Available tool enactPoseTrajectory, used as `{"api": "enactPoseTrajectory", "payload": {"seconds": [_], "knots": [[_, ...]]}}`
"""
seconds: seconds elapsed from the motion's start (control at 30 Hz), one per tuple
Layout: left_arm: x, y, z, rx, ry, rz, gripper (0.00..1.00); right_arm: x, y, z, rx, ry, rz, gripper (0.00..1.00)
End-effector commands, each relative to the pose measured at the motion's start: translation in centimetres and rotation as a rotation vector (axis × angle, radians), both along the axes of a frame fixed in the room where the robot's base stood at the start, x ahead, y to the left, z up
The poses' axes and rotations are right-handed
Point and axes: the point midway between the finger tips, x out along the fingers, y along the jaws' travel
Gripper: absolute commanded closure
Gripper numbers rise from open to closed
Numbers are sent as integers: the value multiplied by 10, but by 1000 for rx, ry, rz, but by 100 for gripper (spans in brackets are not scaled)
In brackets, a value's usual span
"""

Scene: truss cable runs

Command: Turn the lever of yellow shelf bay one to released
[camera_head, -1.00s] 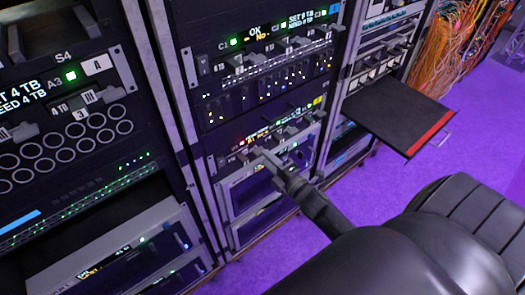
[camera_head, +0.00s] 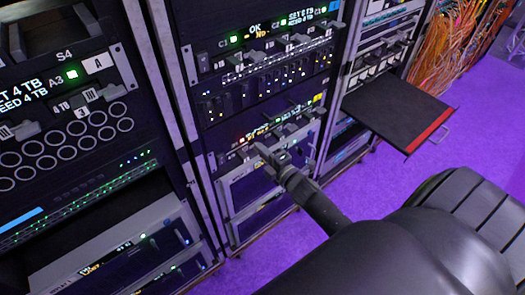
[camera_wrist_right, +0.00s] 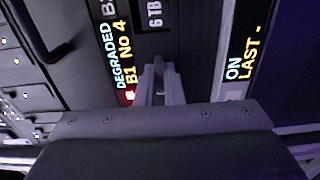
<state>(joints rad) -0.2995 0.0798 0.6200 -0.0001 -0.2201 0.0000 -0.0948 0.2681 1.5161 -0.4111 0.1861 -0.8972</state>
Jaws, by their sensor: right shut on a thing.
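The yellow-marked shelf (camera_head: 318,98) sits in the middle rack, with a row of grey levers and a display with red and amber text (camera_head: 252,134). My right gripper (camera_head: 261,148) reaches the left part of this row. In the right wrist view, its narrow fingers (camera_wrist_right: 160,82) are shut on a small grey lever (camera_wrist_right: 159,62), beside a "6 TB" label. The display there reads "DEGRADED B1 NO 4", with a red light (camera_wrist_right: 130,95) close to the fingers. The fingers hide much of the lever, so its exact angle cannot be told. My left gripper is not in view.
A shelf with "OK" on its display (camera_head: 254,29) is higher in the middle rack. A black pull-out tray with a red edge (camera_head: 395,115) juts out at right. Orange cables (camera_head: 452,45) hang behind it. Purple floor (camera_head: 488,115) is free at right.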

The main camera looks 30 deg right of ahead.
Motion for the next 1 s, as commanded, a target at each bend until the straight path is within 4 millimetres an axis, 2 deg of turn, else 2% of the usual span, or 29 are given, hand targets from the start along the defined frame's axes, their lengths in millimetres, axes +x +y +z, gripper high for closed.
{"api": "enactPoseTrajectory", "payload": {"seconds": [0.27,0.47,1.0], "knots": [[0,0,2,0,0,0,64,0,0,0,33,4,0,100],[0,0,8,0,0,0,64,0,0,1,133,11,0,100],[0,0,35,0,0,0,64,-1,0,1,622,52,-2,100]]}}
